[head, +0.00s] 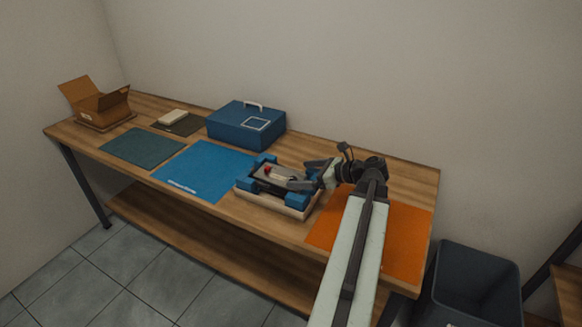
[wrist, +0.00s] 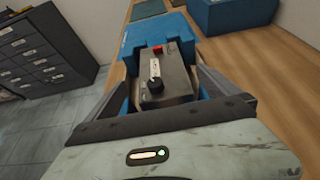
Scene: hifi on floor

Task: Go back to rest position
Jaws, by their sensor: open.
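My gripper (head: 290,180) is low over the workbench, at the blue-cornered holder (head: 272,204) on its pale base. A grey device (head: 262,171) with a red part on top sits in the holder. In the wrist view the device (wrist: 165,80) shows a red button, a pale label and a black knob. My gripper's jaws (wrist: 165,85) are open, with one finger on either side of the device. Whether the fingers touch it cannot be told. The device's lower sides are hidden.
A wooden workbench (head: 140,177) carries a blue mat (head: 205,172), green mat (head: 142,146), orange mat (head: 405,242), blue case (head: 245,125) and open cardboard box (head: 98,102). A dark bin (head: 475,285) stands at right. A drawer cabinet (wrist: 45,50) shows in the wrist view.

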